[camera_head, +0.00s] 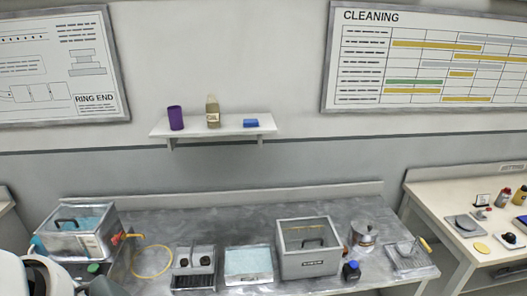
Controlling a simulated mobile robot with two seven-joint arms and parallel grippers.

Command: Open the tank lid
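Two grey metal boxes that could be the tank stand on the steel bench. The left box (104,241) has a pale blue top surface, a black handle (67,222) over it and a small label on its front. The box right of centre (308,263) has a raised grey rim, a black handle (312,243) within its top and a dark label on its front. I cannot tell for sure which is the tank, or whether either lid is shut. Neither of my grippers shows; only a white part of my own body shows at the lower left.
Between the boxes are a yellow loop (151,274), a grey device with two dark knobs (194,266) and a blue-topped tray (248,264). Right of them are a metal pot (363,238), a dark bottle (351,271) and a rack (410,259). A wall shelf (212,127) hangs above.

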